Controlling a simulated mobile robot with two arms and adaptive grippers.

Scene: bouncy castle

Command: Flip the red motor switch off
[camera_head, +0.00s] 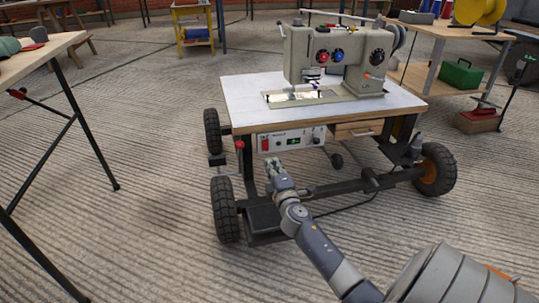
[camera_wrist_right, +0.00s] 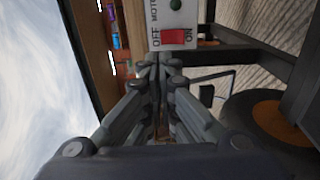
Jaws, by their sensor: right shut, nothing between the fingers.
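The red motor switch (camera_head: 265,145) is on the left end of a pale control box (camera_head: 290,139) under the front edge of the sewing table (camera_head: 240,105). In the right wrist view the red switch (camera_wrist_right: 174,38) sits between the printed words OFF and ON, just beyond my fingertips. I cannot tell which side is pressed in. My right gripper (camera_head: 272,163) is shut and empty, just below and in front of the switch. In the wrist view its fingertips (camera_wrist_right: 158,62) meet close to the switch; contact is unclear. My left gripper is not in view.
A sewing machine (camera_head: 335,60) stands on the wheeled table. A wooden drawer (camera_head: 358,131) is right of the box, and a black wheel (camera_head: 224,208) is left of my gripper. Another table (camera_head: 40,55) stands at the left. The floor in between is clear.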

